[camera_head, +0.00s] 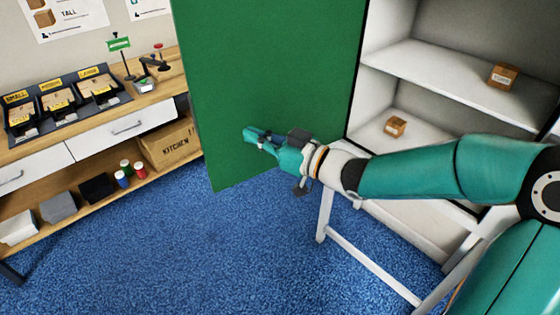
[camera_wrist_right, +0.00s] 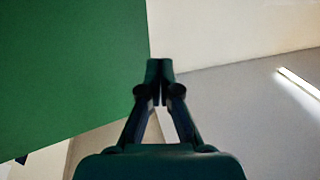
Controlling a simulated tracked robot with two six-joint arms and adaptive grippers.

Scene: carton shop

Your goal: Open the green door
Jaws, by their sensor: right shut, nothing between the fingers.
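The green door (camera_head: 270,80) stands swung open on the left side of a white cabinet (camera_head: 400,62). Its inner face is towards me in the head view. My right arm reaches across the cabinet's opening, and my right gripper (camera_head: 250,136) is shut and empty in front of the door's lower part. In the right wrist view the two fingers (camera_wrist_right: 159,68) are together, with the door (camera_wrist_right: 70,70) filling the upper left beside them. I cannot tell whether the fingers touch the door. My left gripper is not in view.
Small cartons stand on the cabinet's upper shelf (camera_head: 502,76) and lower shelf (camera_head: 395,127). A wooden workbench (camera_head: 150,97) with trays and a drawer is at the left, with a kitchen box (camera_head: 170,146) below. Blue carpet (camera_head: 190,250) is clear in front.

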